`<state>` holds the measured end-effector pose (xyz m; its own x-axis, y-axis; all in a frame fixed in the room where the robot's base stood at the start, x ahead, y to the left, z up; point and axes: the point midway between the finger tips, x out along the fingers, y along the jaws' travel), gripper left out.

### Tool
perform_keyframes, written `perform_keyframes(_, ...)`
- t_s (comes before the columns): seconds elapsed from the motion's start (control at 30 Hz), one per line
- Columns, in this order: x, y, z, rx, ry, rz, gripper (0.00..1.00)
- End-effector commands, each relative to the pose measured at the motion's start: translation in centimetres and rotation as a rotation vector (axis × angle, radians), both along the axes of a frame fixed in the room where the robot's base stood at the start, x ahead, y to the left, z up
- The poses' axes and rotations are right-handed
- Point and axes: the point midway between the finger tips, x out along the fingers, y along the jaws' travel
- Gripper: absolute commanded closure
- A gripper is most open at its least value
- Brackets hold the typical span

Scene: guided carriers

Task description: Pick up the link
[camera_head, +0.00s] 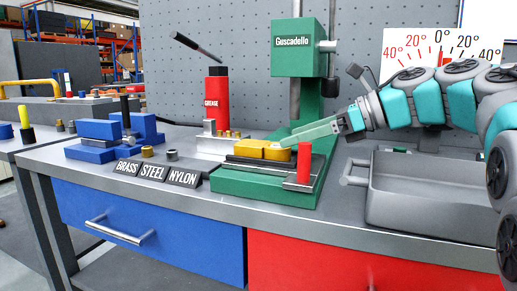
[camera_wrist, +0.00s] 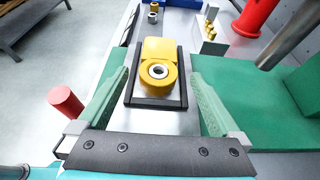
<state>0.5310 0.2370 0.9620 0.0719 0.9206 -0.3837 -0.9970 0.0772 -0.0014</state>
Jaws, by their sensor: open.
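The link is a yellow piece with a rounded near end and a light metal ring set in it. In the head view the link (camera_head: 265,149) lies on the green press base (camera_head: 250,188). In the wrist view the link (camera_wrist: 155,48) sits in a dark, frame-like holder (camera_wrist: 159,102). My gripper (camera_wrist: 159,78) is open, with one pale green finger on each side of the link's near end and visible gaps to both. In the head view my gripper (camera_head: 288,139) reaches in from the right, its tips close to the link. Whether the fingertips are level with it is unclear.
A red cylinder (camera_head: 304,163) stands close in front of the fingers. The green press column (camera_head: 305,45) rises behind. A red grease bottle (camera_head: 216,98), blue vise (camera_head: 120,127) and BRASS, STEEL, NYLON labels (camera_head: 153,171) are to the left. A grey tray (camera_head: 430,213) is at right.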

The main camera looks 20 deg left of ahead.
Motion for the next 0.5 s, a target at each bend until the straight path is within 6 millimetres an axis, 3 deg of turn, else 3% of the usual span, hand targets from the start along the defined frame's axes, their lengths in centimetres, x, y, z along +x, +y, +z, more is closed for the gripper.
perform_keyframes(0.5,0.2,5.3,-1.3,0.001,0.001,0.004,0.00)
